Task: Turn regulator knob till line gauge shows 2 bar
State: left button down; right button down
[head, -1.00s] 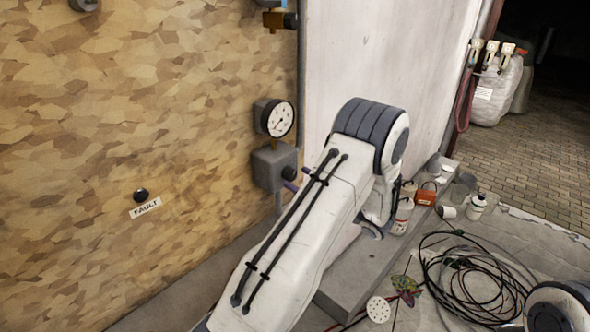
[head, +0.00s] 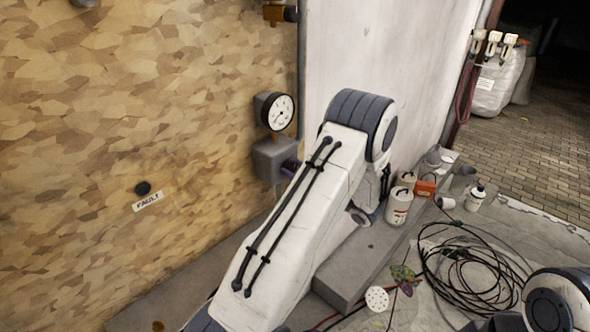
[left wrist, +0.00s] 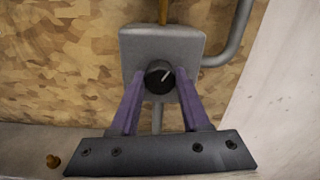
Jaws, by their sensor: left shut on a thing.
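The round white line gauge (head: 281,112) with a black rim is on the wall side in the head view. Its needle is too small to read surely. Below it is the grey regulator box (head: 270,160). In the head view my left arm largely hides the knob. My right gripper is out of view.
A black button (head: 143,188) sits above a FAULT label (head: 148,202) on the panel. A grey pipe (left wrist: 240,35) runs beside the regulator.

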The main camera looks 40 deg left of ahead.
pick_arm(q)
jog(key=m+p, duration=0.1)
jog(key=m, duration=0.3)
jog(key=shift+m, duration=0.3)
jog(key=shift+w+m+p, duration=0.1)
jog(key=shift+m+p, duration=0.45)
jog(key=shift+m, duration=1.45)
jog(key=shift+c, duration=1.9)
grip_release()
jog(key=shift+d, duration=0.1)
